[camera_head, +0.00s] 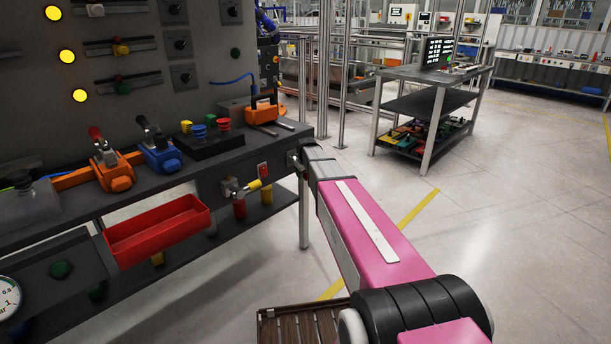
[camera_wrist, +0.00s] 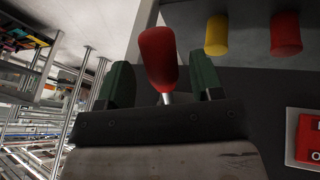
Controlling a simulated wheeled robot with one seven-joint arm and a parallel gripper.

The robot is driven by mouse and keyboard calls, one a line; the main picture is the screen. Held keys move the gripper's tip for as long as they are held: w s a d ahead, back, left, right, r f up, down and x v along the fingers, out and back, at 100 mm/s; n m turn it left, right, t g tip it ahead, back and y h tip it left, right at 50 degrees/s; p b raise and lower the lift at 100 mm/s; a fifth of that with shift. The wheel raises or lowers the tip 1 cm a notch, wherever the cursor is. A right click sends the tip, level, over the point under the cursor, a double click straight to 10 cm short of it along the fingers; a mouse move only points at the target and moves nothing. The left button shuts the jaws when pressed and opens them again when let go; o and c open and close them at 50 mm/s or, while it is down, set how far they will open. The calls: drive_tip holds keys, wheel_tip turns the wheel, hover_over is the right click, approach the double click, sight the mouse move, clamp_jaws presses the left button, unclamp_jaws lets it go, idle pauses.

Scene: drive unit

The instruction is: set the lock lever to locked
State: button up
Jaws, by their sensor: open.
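A lever with a red grip (camera_wrist: 157,57) on a thin metal stem shows in the wrist view; I take it for the lock lever. My gripper (camera_wrist: 161,78) is open, with one dark green finger on each side of the red grip. I cannot tell whether either finger touches it. In the head view my gripper (camera_head: 297,161) is at the right end of the workbench's front panel. It and my arm hide the red-gripped lever there, so its set position cannot be read.
Left of my gripper are a red switch (camera_head: 263,170) and a yellow-handled valve (camera_head: 248,187) on the bench front. A red tray (camera_head: 158,232) hangs further left. Toggle clamps (camera_head: 115,172) stand on the bench top. The floor to the right is open up to a grey cart (camera_head: 430,75).

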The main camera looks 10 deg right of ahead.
drive_tip(key=shift+x, duration=1.15)
clamp_jaws()
drive_tip(key=r+g+h, duration=0.2)
drive_tip(key=g, duration=0.1)
drive_tip(key=r+n+g+h, duration=0.1)
drive_tip(key=shift+s+d+r, duration=0.35)
drive_tip(key=shift+s+r, duration=0.05)
drive_tip(key=shift+s+r+n+g+h, duration=0.1)
drive_tip(key=shift+r+n+g+h, duration=0.2)
drive_tip(key=shift+r+g+h, duration=1.1)
drive_tip(key=shift+r+g, duration=0.1)
drive_tip(key=shift+g, duration=0.2)
